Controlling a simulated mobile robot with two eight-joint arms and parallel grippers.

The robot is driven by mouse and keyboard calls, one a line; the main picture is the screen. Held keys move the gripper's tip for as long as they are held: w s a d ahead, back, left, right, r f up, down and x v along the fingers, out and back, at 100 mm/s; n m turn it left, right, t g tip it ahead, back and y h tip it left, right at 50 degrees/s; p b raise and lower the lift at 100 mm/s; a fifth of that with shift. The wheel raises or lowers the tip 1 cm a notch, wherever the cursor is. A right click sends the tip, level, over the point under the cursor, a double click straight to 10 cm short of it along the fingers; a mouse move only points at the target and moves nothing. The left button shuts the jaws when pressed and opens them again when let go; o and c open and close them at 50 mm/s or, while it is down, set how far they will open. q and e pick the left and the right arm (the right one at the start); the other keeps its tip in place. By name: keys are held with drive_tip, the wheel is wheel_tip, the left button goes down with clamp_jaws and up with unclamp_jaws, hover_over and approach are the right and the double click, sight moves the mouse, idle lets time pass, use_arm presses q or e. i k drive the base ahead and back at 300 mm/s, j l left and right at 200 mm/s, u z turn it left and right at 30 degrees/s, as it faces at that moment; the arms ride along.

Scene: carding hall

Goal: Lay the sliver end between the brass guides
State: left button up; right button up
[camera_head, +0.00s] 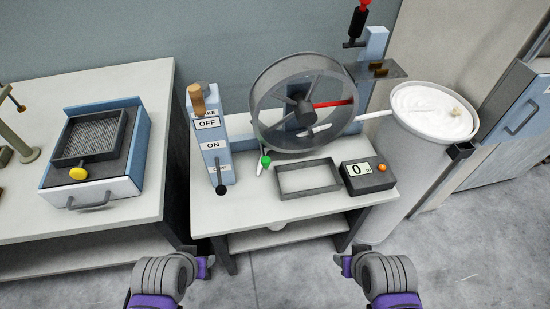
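A round can (393,121) stands at the right, filled with white coiled sliver (428,108). A small beige piece (456,112) lies on the coil; I cannot tell whether it is the sliver end. Two small brass guides (378,68) sit on a grey plate at the top of the blue post, behind the large wheel. My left gripper (207,266) and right gripper (346,264) are low in front of the middle table, well away from the can and guides. Their fingers are too small to tell open or shut. Nothing shows held in either.
The middle table (235,222) carries a spoked wheel (303,103), a lever box (213,145), an empty grey tray (309,178) and a scale reading 0 (368,175). A left table (150,110) holds a blue drawer box (92,190). The floor in front is clear.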

sight(291, 71)
drive_tip(key=l+u, duration=0.35)
drive_tip(key=i+l+u, duration=0.1)
drive_tip(key=l+u, duration=0.25)
drive_tip(key=l, duration=0.15)
drive_tip(key=u, duration=1.35)
drive_tip(key=i+l, duration=0.1)
drive_tip(key=l, duration=0.55)
drive_tip(key=i, duration=0.05)
